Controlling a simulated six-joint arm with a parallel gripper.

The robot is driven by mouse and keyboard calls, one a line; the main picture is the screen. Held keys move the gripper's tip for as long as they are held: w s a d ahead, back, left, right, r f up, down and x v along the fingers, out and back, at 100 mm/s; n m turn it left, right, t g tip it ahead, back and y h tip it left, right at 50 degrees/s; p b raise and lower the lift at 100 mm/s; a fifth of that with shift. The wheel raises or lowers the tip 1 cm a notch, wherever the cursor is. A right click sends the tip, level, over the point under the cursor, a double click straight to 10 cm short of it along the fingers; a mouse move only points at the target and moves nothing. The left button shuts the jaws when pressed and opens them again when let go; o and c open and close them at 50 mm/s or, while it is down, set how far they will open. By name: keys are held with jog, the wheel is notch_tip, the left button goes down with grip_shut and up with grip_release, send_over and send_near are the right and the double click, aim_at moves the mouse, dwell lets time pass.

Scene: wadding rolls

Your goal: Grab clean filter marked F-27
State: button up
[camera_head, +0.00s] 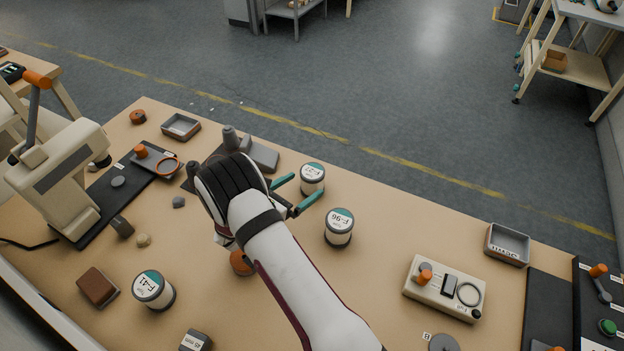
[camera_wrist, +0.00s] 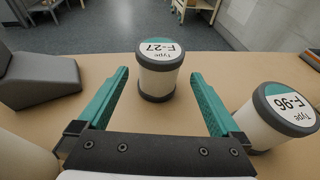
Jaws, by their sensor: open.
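The filter marked F-27 (camera_head: 313,179) is a white cylinder with dark rims and a white and teal top label. It stands upright on the table near the far edge. In the wrist view, the F-27 filter (camera_wrist: 160,72) stands just beyond the fingertips, centred between them. My gripper (camera_head: 297,193) has teal fingers spread apart and empty, pointing at this filter; it also shows in the wrist view (camera_wrist: 159,76). The filter marked F-96 (camera_head: 339,227) stands upright to the right of the gripper. The filter marked F-41 (camera_head: 154,290) stands at the front left.
A grey angled block (camera_wrist: 38,80) lies left of the fingers in the wrist view. The F-96 filter (camera_wrist: 275,117) stands close outside the right finger. A beige device (camera_head: 444,289) and a grey tray (camera_head: 507,244) stand at the right. The table between F-96 and the device is clear.

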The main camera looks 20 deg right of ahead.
jog(key=x, duration=0.3)
jog(key=r+x, duration=0.1)
jog(key=x, duration=0.1)
jog(key=shift+w+d, duration=0.1)
jog(key=shift+w, duration=0.1)
jog(key=c, duration=1.3)
